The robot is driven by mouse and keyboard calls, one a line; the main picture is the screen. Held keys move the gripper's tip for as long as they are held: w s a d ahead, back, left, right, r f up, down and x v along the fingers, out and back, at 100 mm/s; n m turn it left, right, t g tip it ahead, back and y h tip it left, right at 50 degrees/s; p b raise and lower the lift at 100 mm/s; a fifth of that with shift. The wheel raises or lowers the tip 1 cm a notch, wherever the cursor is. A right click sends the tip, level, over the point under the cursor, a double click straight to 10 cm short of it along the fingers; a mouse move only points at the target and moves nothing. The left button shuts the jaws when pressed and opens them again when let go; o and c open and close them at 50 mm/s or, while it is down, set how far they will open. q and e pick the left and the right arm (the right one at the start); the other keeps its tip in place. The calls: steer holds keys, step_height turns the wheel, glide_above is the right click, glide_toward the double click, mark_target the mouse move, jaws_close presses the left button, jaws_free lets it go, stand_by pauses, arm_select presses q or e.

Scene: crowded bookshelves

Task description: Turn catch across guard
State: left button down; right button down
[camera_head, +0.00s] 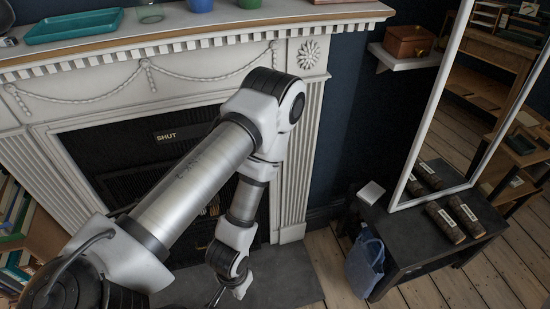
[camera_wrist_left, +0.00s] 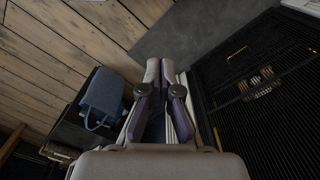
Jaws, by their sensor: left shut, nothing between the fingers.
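The black mesh guard (camera_head: 100,145) fills the fireplace opening in the head view, with a plate reading SHUT (camera_head: 167,135) on it. My left arm covers much of it. The guard (camera_wrist_left: 290,110) also shows at the right of the left wrist view. There, a thin brass bar (camera_wrist_left: 237,53) and a row of brass-coloured pieces (camera_wrist_left: 262,80) show on or behind it; I cannot tell which is the catch. My left gripper (camera_wrist_left: 161,66) is shut and empty, with the guard to its right.
A white mantelpiece (camera_head: 190,40) with a teal tray (camera_head: 75,26) stands above the fireplace. A low black table (camera_head: 400,240) at the right carries rolled items, and a blue bag (camera_head: 364,262) is beside it. A white-framed mirror (camera_head: 425,130) stands there. Wooden floor lies between.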

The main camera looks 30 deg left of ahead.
arm_select(q)
steer(key=w+a+f+m+t+y+b, duration=0.1)
steer(key=w+a+f+t+y+b, duration=0.3)
steer(key=w+b, duration=0.6)
steer(key=w+f+m+t+h+b, duration=0.1)
steer(key=w+f+t+b, duration=0.1)
steer(key=w+t+b, duration=0.55)
steer(key=w+a+r+m+t+y+b, duration=0.1)
steer(key=w+r+t+b, duration=0.1)
steer(key=w+b, duration=0.3)
steer(key=w+a+r+m+t+y+b, duration=0.1)
steer(key=w+r+y+b, duration=0.15)
steer(key=w+b, duration=0.3)
step_height(320, 180, up, 10)
steer(key=a+t+y+b, duration=0.1)
steer(key=t+y+b, duration=0.3)
steer(key=t+b, duration=0.1)
steer(key=shift+w+r+m+b, duration=0.15)
steer(key=shift+w+m+b, duration=0.25)
steer(key=shift+b, duration=0.35)
steer(key=shift+w+a, duration=0.1)
steer(key=b+x, duration=0.2)
steer(key=x, duration=0.8)
steer(key=s+a+f+b, duration=0.1)
steer(key=a+f, duration=0.1)
steer(key=f, duration=0.1)
steer(key=shift+s+a+b, duration=0.15)
steer(key=shift+s+b, duration=0.25)
